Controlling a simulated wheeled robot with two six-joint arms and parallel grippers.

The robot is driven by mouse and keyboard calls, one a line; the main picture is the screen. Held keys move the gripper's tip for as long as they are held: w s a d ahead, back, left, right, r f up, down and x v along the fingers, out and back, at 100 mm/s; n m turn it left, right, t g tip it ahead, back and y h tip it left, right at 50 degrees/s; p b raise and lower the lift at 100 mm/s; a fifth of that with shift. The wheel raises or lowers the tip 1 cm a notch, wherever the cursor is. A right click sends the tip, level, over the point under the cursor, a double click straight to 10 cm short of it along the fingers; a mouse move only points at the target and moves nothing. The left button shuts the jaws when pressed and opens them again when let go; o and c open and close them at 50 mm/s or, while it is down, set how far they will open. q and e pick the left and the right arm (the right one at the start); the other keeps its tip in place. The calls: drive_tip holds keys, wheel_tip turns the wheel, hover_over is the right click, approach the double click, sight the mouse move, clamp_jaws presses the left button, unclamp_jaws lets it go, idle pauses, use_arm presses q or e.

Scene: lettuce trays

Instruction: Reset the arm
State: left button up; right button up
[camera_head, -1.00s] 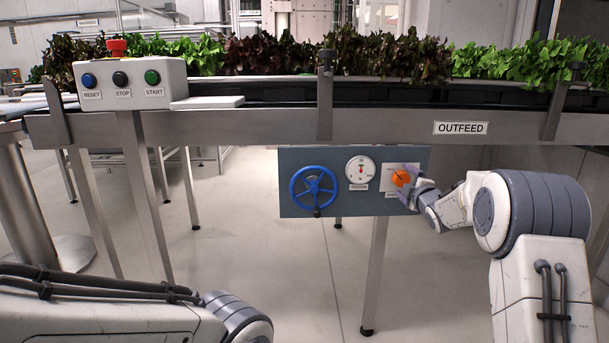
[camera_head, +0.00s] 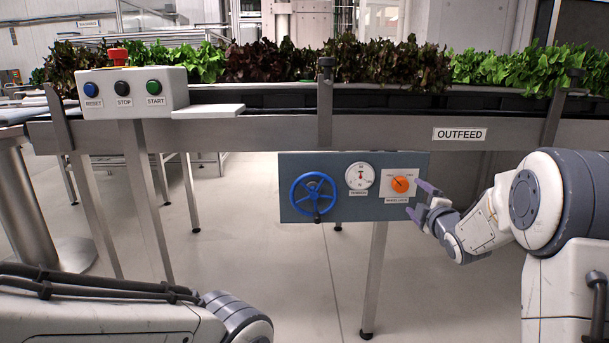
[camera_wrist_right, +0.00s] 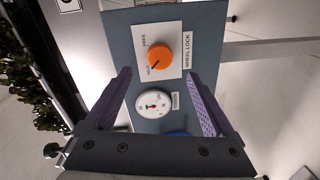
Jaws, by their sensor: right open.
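My right gripper (camera_head: 418,201) is open and empty, just right of the orange knob (camera_head: 400,184) on the grey-blue panel (camera_head: 350,208). A gap shows between its fingers and the knob. In the right wrist view the two purple fingers (camera_wrist_right: 158,108) are spread wide, with the orange knob (camera_wrist_right: 157,60) ahead between and beyond them. The knob's pointer mark is toward the HOLD side of its white plate. My left arm comes in at the lower left of the head view; its gripper is out of view.
The panel also carries a blue handwheel (camera_head: 313,193) and a round gauge (camera_head: 360,176). Above runs the OUTFEED conveyor rail (camera_head: 380,131) with lettuce trays. A button box (camera_head: 132,92) stands at the left. The floor in front is clear.

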sight(403, 187)
drive_tip(key=w, duration=0.2)
drive_tip(key=w+b, duration=0.1)
drive_tip(key=w, duration=0.2)
drive_tip(key=w+f+b, duration=0.1)
drive_tip(key=w, duration=0.2)
drive_tip(key=shift+w+a, duration=0.1)
drive_tip(key=shift+a, duration=0.05)
drive_tip(key=m+p, duration=0.4)
drive_tip(key=p, duration=0.1)
drive_tip(key=shift+w+r+m+y, duration=0.25)
drive_tip(key=shift+r+m+y, duration=0.05)
drive_tip(key=shift+r+m, duration=0.1)
drive_tip(key=m+p, duration=0.2)
drive_tip(key=m, duration=0.1)
drive_tip(key=shift+f, duration=0.25)
drive_tip(key=m+p, duration=0.1)
drive_tip(key=m, duration=0.3)
drive_tip(key=shift+f+t+y+p, duration=0.15)
drive_tip(key=shift+t+y+p, duration=0.15)
drive_tip(key=shift+p, duration=0.1)
drive_tip(key=m, duration=0.5)
drive_tip(key=shift+f+p, duration=0.1)
drive_tip(key=shift+p, duration=0.3)
drive_tip(key=shift+s+m, duration=0.3)
drive_tip(key=shift+s, duration=0.3)
